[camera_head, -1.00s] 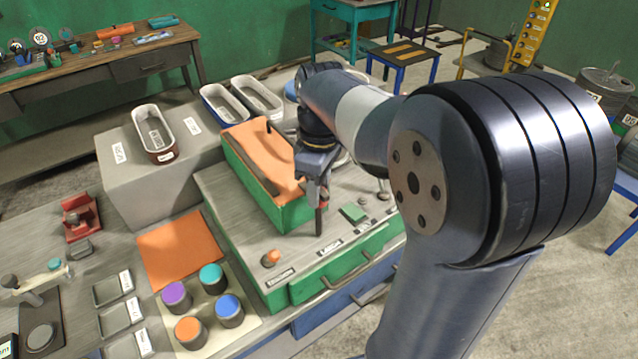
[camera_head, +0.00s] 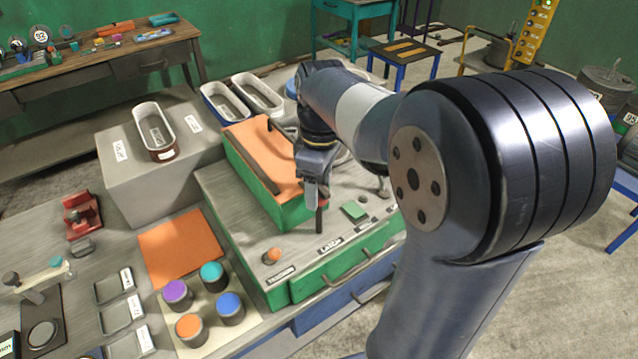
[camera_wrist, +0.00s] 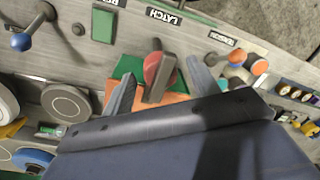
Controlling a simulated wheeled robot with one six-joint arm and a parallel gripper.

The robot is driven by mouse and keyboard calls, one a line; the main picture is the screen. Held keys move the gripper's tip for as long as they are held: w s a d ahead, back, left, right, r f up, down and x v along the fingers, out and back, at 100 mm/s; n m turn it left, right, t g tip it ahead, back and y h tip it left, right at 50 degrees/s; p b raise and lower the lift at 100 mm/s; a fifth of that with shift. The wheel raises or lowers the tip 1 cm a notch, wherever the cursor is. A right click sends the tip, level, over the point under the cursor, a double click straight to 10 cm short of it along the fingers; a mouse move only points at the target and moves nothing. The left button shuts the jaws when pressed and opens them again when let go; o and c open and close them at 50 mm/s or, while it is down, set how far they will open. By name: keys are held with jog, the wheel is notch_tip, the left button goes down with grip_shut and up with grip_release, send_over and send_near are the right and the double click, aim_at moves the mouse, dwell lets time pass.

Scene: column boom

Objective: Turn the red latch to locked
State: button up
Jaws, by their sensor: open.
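The red latch (camera_wrist: 152,68) is a round red knob with a dark grey bar across it, seen from above in the wrist view. It sits on the grey panel top near the LATCH label (camera_wrist: 163,16). My gripper (camera_wrist: 160,70) is open, one finger on each side of the latch, with a gap visible on both sides. In the head view my gripper (camera_head: 317,205) points down behind the LATCH label (camera_head: 330,245) and largely hides the latch. I cannot tell how far the fingertips are above the panel.
An orange-capped knob (camera_head: 271,256) is at the panel's front left. A green plate (camera_wrist: 104,22) and a blue-ball lever (camera_wrist: 24,40) are on the panel's other side.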

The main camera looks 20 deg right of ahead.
jog(key=shift+r, duration=0.1)
notch_tip(320, 180, up, 11)
jog(key=shift+w+d+f, duration=0.15)
jog(key=shift+w+f, duration=0.05)
dwell(0.5)
jog(key=f, duration=1.1)
jog(key=shift+s, duration=0.25)
jog(key=shift+r, duration=0.1)
